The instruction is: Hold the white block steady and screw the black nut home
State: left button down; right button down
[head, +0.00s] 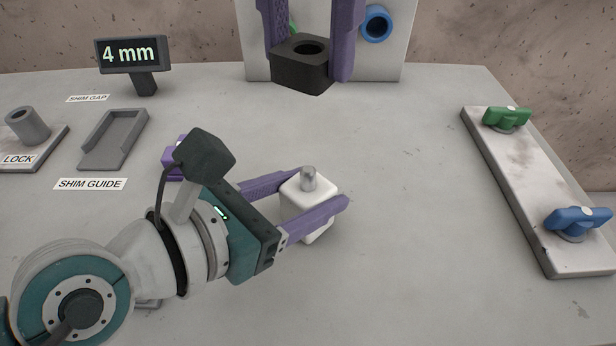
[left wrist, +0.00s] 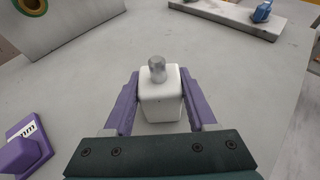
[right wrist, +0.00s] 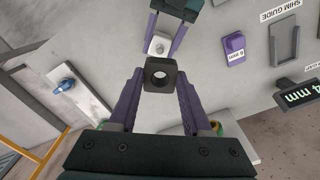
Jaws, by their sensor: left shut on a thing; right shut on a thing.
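The white block (head: 306,217) stands upright on the slab with a grey metal stud (head: 309,178) on top. My left gripper (head: 318,194) is shut on the block, one purple finger on each side. The left wrist view shows the same grip on the block (left wrist: 161,105). The black nut (head: 302,66) is a square block with a round hole. My right gripper (head: 309,50) is shut on it and holds it in the air, apart from the stud, above and behind the block. The nut's hole shows in the right wrist view (right wrist: 160,76).
A display (head: 130,55) reading 4 mm stands at the back left, near a grey shim guide (head: 114,140) and a LOCK post (head: 28,126). A purple piece (head: 174,160) lies behind my left arm. A plate (head: 530,190) with green and blue knobs lies right. An upright panel (head: 398,50) stands behind.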

send_over(308, 169)
jog(key=shift+f, duration=3.75)
jog(key=shift+f, duration=0.4)
jog(key=shift+f, duration=0.45)
jog(key=shift+f, duration=0.15)
jog(key=shift+f, duration=0.75)
jog(key=shift+f, duration=0.25)
jog(key=shift+f, duration=0.25)
